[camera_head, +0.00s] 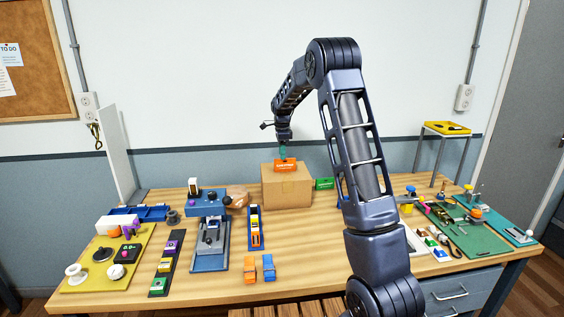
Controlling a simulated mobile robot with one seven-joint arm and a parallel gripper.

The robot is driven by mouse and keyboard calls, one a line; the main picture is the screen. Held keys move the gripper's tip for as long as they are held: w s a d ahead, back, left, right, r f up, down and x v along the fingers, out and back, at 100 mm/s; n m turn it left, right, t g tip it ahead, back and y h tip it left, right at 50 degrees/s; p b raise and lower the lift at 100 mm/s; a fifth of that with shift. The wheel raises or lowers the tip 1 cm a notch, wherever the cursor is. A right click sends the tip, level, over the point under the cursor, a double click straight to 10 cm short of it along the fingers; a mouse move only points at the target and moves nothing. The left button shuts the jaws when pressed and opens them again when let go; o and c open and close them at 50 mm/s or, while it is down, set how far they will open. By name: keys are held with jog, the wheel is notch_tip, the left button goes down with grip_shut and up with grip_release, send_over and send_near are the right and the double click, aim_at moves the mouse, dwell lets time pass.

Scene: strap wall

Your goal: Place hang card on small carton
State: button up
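The small carton (274,194) is a brown cardboard box standing at the back middle of the table. An orange card with pale lettering (285,166), which looks like the hang card, is at the carton's top, over its upper front edge. A small teal piece (283,152) shows just above the orange card. My gripper (283,146) points down right over the card, at the teal piece. The fingers are too small to tell whether they are shut on it. Whether the card rests on the carton or hangs just above it cannot be told.
A green box (324,184) stands right of the carton. A blue stand (208,235) and a blue strip with small items (254,228) are left and in front. Orange and blue pieces (260,269) lie near the front edge. My arm hides the table right of centre.

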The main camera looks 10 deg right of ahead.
notch_tip(320, 180, up, 6)
jog(key=shift+f, duration=0.15)
jog(key=s+d+r+n+t, duration=0.1)
jog(key=s+d+r+n, duration=0.25)
jog(key=s, duration=0.45)
jog(key=s+d+r+n+t, duration=0.1)
jog(key=s+d+r+n, duration=0.1)
jog(key=s+r, duration=0.5)
jog(key=s+d+r+n, duration=0.2)
jog(key=s+d+n, duration=0.1)
jog(key=s, duration=0.7)
jog(key=s+d+f+n+t, duration=0.1)
jog(key=s+f+n, duration=0.1)
jog(key=s, duration=0.6)
jog(key=s+d+f+n, duration=0.1)
jog(key=s+n, duration=0.3)
jog(key=s, duration=0.4)
jog(key=s+d+f+n+t, duration=0.1)
jog(key=s+f+n, duration=0.2)
jog(key=s, duration=0.6)
jog(key=shift+d+t, duration=0.3)
jog(key=shift+d, duration=0.1)
